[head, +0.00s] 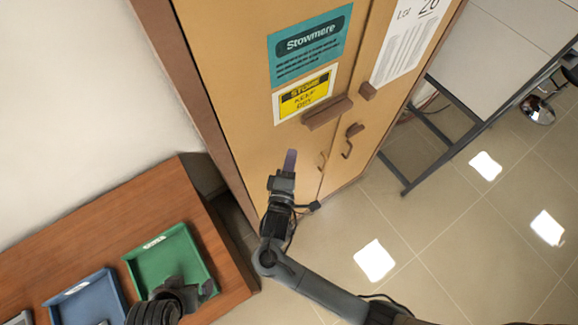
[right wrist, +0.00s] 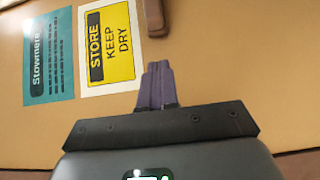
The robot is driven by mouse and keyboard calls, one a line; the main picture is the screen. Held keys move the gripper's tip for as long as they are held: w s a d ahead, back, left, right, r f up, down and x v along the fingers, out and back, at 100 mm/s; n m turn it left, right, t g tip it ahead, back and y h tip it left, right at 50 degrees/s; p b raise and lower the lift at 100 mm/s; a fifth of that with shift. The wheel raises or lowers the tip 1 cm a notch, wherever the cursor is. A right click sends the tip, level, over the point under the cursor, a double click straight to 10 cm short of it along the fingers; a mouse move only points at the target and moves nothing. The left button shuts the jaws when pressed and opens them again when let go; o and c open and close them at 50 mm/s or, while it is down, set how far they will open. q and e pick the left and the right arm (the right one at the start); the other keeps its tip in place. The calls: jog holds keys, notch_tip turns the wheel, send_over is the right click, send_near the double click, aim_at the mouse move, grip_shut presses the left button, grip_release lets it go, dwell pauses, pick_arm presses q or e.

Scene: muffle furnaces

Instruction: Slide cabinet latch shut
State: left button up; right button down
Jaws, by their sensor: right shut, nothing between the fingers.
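The tan cabinet (head: 235,90) has two doors. A brown latch bar (head: 327,112) sits on its left door, with its right end close to the door seam.
Door handles (head: 347,149) stick out below the latch. A yellow "STORE KEEP DRY" label (right wrist: 108,45) and a teal label (head: 308,47) are on the left door. A brown table (head: 100,215) with a green tray (head: 150,252) and a blue tray (head: 75,293) stands left. Tiled floor is open at right.

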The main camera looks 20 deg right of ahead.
aim_at(308, 127)
jog(key=shift+w+d+p, duration=0.65)
jog(key=shift+w+d, duration=0.7)
jog(key=shift+d, duration=0.15)
jog(key=shift+w+d+p, duration=0.65)
jog(key=shift+w+d, duration=0.65)
jog(key=shift+d, duration=0.2)
